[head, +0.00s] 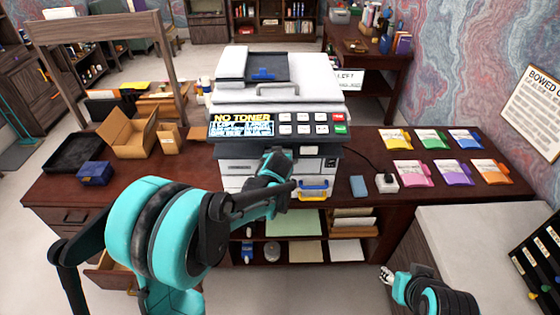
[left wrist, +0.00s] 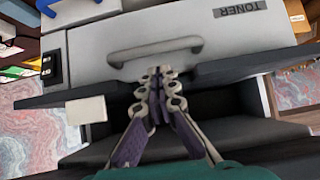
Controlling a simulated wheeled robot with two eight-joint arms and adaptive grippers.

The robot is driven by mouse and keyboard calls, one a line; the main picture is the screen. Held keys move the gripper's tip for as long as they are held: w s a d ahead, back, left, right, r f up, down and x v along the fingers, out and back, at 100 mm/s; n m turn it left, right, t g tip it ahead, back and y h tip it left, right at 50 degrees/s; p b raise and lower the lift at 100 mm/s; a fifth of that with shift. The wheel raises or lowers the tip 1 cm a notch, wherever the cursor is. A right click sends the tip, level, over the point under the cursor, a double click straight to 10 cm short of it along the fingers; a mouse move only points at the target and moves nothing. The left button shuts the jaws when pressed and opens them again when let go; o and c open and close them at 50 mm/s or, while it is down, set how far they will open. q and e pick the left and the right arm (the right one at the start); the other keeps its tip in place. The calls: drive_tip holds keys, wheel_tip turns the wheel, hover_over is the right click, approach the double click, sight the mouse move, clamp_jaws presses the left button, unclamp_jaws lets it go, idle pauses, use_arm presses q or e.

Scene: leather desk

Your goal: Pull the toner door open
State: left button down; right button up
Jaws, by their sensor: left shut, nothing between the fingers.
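The printer (head: 270,92) stands on the desk, its screen reading "NO TONER". In the left wrist view, which is upside down, the white toner door (left wrist: 90,45) carries a "TONER" label (left wrist: 240,9) and a grey bar handle (left wrist: 155,50). The door looks closed. My left gripper (left wrist: 160,72) is shut and empty, its fingertips right by the handle; I cannot tell whether they touch it. In the head view my left arm covers much of the printer's front and hides these fingertips. My right gripper (head: 387,275) is low at the right, away from the printer, too small to read.
A blue handle (head: 313,196) is low on the printer's front. Coloured packets (head: 433,140) lie on the desk at right, with a white socket block (head: 386,182) and a blue pad (head: 358,186) nearer. An open cardboard box (head: 130,135) and a black tray (head: 75,152) are at left.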

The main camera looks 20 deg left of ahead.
use_arm(q)
drive_tip(key=shift+b+x, duration=0.3)
drive_tip(key=shift+x, duration=2.05)
drive_tip(key=shift+s, duration=0.1)
